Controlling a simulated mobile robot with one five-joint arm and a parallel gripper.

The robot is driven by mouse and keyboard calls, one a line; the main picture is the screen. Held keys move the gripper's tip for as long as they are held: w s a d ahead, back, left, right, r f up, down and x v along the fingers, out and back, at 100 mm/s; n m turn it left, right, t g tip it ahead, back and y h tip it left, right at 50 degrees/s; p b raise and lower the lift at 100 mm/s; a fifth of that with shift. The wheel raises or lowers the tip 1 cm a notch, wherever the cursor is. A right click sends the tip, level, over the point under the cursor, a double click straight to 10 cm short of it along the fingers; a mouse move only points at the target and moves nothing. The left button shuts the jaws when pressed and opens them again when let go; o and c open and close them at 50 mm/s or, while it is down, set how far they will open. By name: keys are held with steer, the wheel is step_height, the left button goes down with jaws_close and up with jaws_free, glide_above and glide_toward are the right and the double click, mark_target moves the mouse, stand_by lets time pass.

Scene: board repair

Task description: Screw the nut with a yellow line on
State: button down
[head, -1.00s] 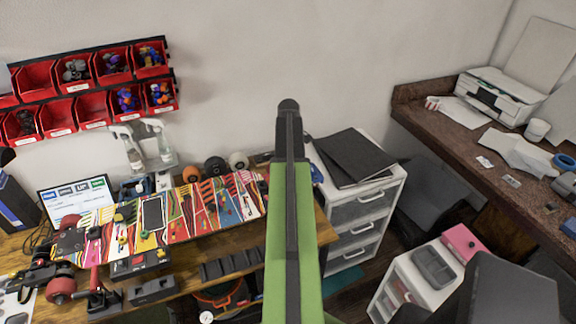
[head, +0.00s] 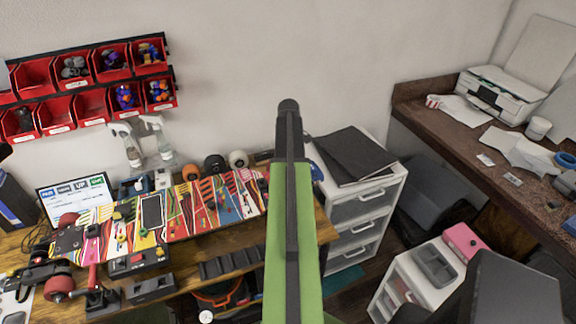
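A skateboard deck with a colourful striped pattern (head: 205,205) lies on the wooden workbench at the left in the head view. A truck with dark red wheels (head: 59,289) shows at its left end. Small parts and tools lie on or over the deck, too small to tell apart. I cannot make out a nut with a yellow line. My green arm rises in the middle of the view, in front of the bench's right end. My gripper is not in view.
Red bins (head: 90,104), some holding small parts, hang on the wall. Spray bottles (head: 165,147) and several round wheels (head: 238,159) stand behind the deck. A white drawer unit (head: 358,208) stands right of the bench. A brown desk (head: 430,115) with a printer (head: 500,95) is farther right.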

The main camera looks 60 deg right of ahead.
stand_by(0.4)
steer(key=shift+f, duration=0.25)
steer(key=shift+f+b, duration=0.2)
steer(key=shift+b, duration=0.25)
stand_by(0.6)
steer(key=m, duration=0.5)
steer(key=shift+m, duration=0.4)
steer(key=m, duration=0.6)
